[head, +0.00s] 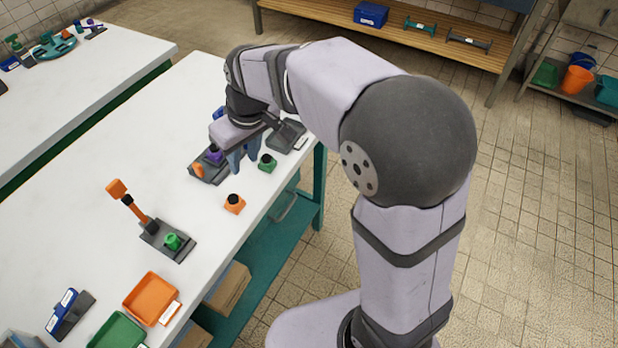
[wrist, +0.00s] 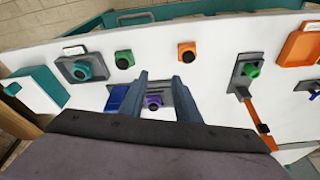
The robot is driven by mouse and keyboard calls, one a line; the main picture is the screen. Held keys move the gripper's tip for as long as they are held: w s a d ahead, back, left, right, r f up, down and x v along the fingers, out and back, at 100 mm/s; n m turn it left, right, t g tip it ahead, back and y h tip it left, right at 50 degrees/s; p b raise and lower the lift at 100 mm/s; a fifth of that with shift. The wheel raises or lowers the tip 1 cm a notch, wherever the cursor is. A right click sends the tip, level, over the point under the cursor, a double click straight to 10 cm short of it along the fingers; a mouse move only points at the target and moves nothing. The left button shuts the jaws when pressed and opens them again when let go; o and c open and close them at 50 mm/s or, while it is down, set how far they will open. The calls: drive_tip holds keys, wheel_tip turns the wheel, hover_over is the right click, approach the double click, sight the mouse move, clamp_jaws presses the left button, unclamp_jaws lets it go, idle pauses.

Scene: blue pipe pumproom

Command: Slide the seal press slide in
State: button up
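A dark grey fixture (head: 212,172) with a purple block (head: 214,154) and an orange part (head: 197,170) stands on the white bench. I cannot tell for sure that this is the seal press, or which part is its slide. My gripper (head: 243,160) is low beside it, to the right of the purple block. In the wrist view the two fingers of my gripper (wrist: 160,78) are apart, with a gap between the tips. The purple block (wrist: 152,102) shows between the finger bases. The fingers and wrist hide part of the fixture, and contact is unclear.
A green block (head: 267,163) and an orange block (head: 234,204) stand near the bench edge. A dark tray-like fixture (head: 285,136) lies behind my gripper. The bench's left middle is clear.

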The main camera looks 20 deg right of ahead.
drive_tip(key=s+d+m+g+h+p, duration=0.1)
drive_tip(key=s+d+m+p, duration=0.3)
drive_tip(key=s+d+p, duration=0.3)
drive_tip(key=shift+s+d+r, duration=0.2)
drive_tip(key=shift+s+d, duration=1.75)
drive_tip(key=shift+s, duration=0.4)
drive_tip(key=n+t+y+b, duration=0.2)
drive_tip(key=n+b, duration=0.5)
drive_tip(key=b, duration=0.7)
hover_over(196, 164)
drive_tip(key=s+d, duration=0.2)
drive_tip(key=shift+p+x, duration=0.3)
drive_tip(key=shift+x, duration=3.6)
drive_tip(key=shift+s, duration=0.15)
clamp_jaws()
